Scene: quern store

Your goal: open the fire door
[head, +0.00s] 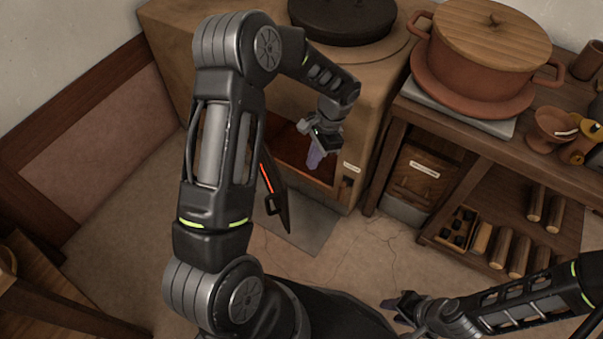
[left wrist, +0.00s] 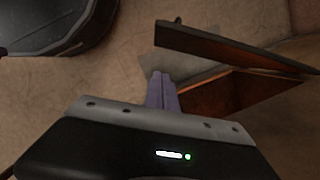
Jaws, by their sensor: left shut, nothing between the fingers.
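The fire door (head: 273,192) is a dark panel low on the front of the clay stove. It stands swung out from the left side of the stove's opening (head: 300,172), with a black loop handle and an orange-red strip showing. The door also shows edge-on in the left wrist view (left wrist: 225,46), with the reddish opening (left wrist: 245,92) below it. My left gripper (head: 316,160) is shut and empty in front of the opening, to the right of the door. Its closed purple fingers (left wrist: 162,92) look apart from the door. My right gripper (head: 393,304) is low at the bottom; its fingers are unclear.
The stove (head: 375,65) has a dark round lid (head: 340,20) on top. To its right a wooden shelf bench holds a lidded clay pot (head: 470,75), with logs (head: 520,255) below. A grey slab (head: 310,225) lies on the floor before the stove. Open floor is in front.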

